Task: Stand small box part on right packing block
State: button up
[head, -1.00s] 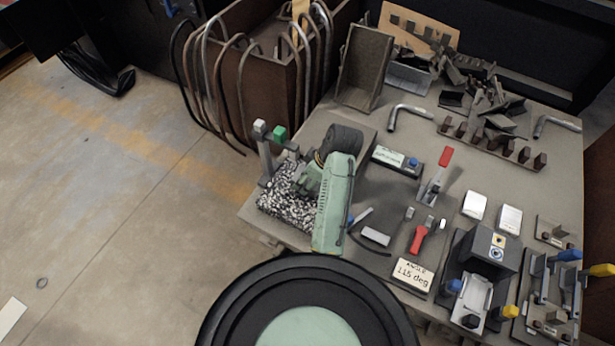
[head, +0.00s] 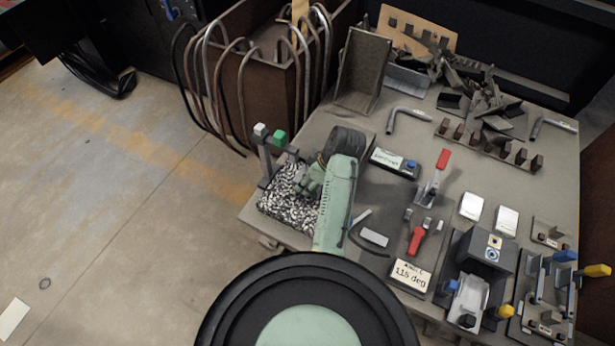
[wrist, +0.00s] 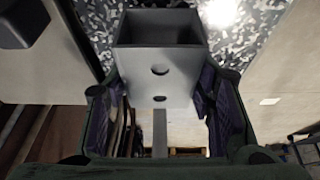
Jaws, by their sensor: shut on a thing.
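In the wrist view a small grey box part (wrist: 160,72) sits between the two finger pads. It has an open end at the top of the picture and two holes in its face. My gripper (wrist: 158,105) is shut on it. In the head view my gripper (head: 306,183) is low over a black-and-white speckled bed (head: 283,208) at the table's left corner; my arm hides the box part there. Two pale blocks lie side by side at the right, a left one (head: 471,206) and a right one (head: 507,219). I cannot tell whether these are the packing blocks.
Posts with a white top (head: 260,130) and a green top (head: 280,137) stand beside the speckled bed, close to my gripper. Metal scraps (head: 490,105) lie at the back.

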jog(key=shift+s+d+p, duration=0.25)
jog(key=shift+s+d, duration=0.15)
jog(key=shift+d, duration=0.3)
jog(key=shift+s+d+p, duration=0.2)
jog(key=shift+s+d, duration=0.15)
jog(key=shift+d, duration=0.3)
jog(key=shift+s+d+p, duration=0.25)
jog(key=shift+s+d, duration=0.15)
jog(key=shift+d, duration=0.3)
jog(key=shift+r, duration=0.2)
notch_tip(320, 180, up, 7)
jog(key=p, duration=0.7)
jog(key=shift+f, duration=0.15)
dwell(0.3)
